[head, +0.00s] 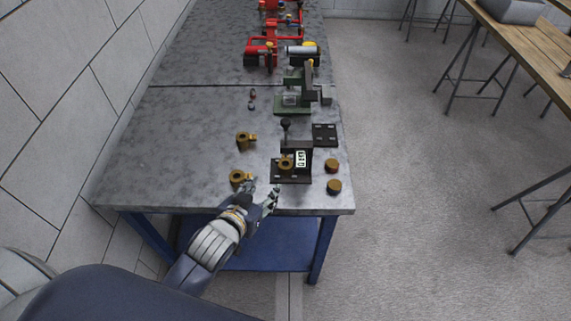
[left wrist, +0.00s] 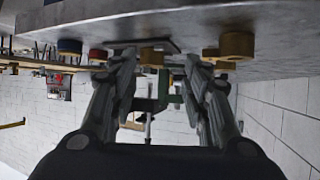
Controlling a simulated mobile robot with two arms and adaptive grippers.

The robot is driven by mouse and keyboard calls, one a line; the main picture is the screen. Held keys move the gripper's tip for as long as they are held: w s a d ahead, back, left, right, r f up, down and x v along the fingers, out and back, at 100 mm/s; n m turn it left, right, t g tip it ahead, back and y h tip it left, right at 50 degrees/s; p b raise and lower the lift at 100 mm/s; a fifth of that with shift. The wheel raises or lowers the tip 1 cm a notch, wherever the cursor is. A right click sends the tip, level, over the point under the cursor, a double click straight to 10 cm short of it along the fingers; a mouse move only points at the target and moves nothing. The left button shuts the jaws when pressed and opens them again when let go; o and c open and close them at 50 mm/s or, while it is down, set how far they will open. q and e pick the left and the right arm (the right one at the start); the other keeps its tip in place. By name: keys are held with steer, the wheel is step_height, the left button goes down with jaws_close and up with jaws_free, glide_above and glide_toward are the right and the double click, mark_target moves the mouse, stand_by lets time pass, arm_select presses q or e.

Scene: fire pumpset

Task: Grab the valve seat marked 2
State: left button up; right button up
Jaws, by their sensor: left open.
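Brass valve seats show in the head view: one near the front edge (head: 238,177), one behind it (head: 244,140), and one in the dark fixture (head: 286,164). I cannot read a mark 2 on any. My left gripper (head: 264,189) is open and empty at the table's front edge, right of the front seat and in front of the fixture. In the left wrist view, which looks upside down, the open fingers (left wrist: 162,65) have a brass part (left wrist: 236,45) to their right and another (left wrist: 152,56) between them, farther off. My right gripper is not in view.
The dark fixture (head: 297,146) stands on the metal table (head: 190,110). Two round brass caps (head: 332,166) (head: 334,187) lie right of it. A dark plate (head: 325,134), a green device (head: 293,103) and red pump parts (head: 262,50) lie farther back. The table's left part is clear.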

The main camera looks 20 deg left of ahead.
arm_select(q)
steer(key=shift+w+d+r+t+h, duration=0.2)
steer(key=shift+w+r+t, duration=0.1)
steer(key=shift+w, duration=0.15)
steer(key=shift+w+d+r+t+h, duration=0.15)
steer(key=shift+w+r+t, duration=0.15)
steer(key=shift+w, duration=0.15)
glide_toward(287, 161)
steer(key=x, duration=0.2)
steer(key=shift+w+a+f+p, duration=0.1)
steer(key=shift+w+f+p, duration=0.05)
steer(key=shift+f+p, duration=0.2)
steer(key=shift+w, duration=0.4)
steer(key=shift+d+p+x, duration=0.1)
steer(key=shift+p+x, duration=0.3)
steer(key=shift+x, duration=0.75)
steer(key=shift+d+p+x, duration=0.15)
steer(key=shift+p+x, duration=0.25)
steer(key=shift+x, duration=0.75)
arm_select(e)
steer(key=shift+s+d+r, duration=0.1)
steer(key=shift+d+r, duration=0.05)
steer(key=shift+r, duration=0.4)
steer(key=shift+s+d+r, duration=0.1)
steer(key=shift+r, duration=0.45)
arm_select(q)
steer(key=shift+s, duration=0.1)
